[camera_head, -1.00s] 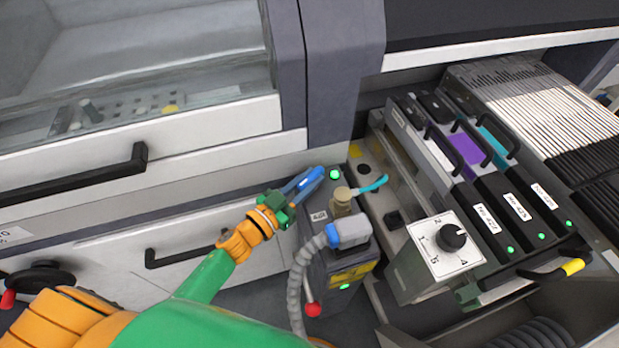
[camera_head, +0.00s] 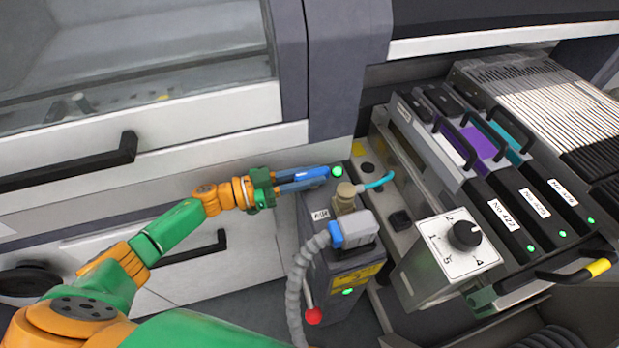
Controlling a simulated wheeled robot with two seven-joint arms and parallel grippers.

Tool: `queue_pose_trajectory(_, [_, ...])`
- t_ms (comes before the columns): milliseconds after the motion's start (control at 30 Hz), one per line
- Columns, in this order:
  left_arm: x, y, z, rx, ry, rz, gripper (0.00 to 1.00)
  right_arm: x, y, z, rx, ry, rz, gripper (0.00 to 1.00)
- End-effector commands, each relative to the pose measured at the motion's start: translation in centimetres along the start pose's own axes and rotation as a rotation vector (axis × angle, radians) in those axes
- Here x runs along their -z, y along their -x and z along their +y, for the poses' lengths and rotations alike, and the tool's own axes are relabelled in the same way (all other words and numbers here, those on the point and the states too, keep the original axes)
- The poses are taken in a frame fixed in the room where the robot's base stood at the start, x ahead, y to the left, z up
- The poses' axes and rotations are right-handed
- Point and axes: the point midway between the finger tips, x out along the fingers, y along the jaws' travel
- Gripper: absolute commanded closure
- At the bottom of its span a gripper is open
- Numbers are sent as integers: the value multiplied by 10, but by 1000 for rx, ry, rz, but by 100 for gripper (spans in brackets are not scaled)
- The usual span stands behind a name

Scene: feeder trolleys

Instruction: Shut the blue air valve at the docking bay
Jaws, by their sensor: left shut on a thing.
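The blue air valve handle (camera_head: 312,173) is at the top left of the dark docking bay unit (camera_head: 320,272), beside a lit green lamp (camera_head: 337,171). The handle lies nearly level in the picture, pointing left to right. My left gripper (camera_head: 308,180) comes in from the left and is shut on the handle. Its fingers run along the handle and hide part of it. The valve body under the handle is not clearly visible. My right gripper is not in view.
A brass fitting with a turquoise hose (camera_head: 378,182) stands just right of the handle. A grey ribbed hose (camera_head: 298,283) and a red knob (camera_head: 313,315) are in front. A dial box (camera_head: 458,247) and several feeders (camera_head: 497,203) are to the right. Drawer handles (camera_head: 180,253) lie behind my left arm.

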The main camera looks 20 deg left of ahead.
Motion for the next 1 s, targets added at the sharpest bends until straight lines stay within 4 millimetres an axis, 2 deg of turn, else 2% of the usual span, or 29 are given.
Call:
queue_pose_trajectory(367, [1,0,0,-5,-1,1,100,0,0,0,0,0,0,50])
queue_pose_trajectory(400, [1,0,0,-5,-1,1,70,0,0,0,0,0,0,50])
queue_pose_trajectory(500, [1,0,0,-5,-1,1,45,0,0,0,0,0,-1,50])
queue_pose_trajectory(800, [0,2,0,-4,0,-1,45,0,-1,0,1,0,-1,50])
queue_pose_trajectory(867, [-1,10,0,-4,-1,-2,45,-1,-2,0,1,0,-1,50])
queue_pose_trajectory(1000, [-3,42,0,-4,0,-5,45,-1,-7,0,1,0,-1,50])
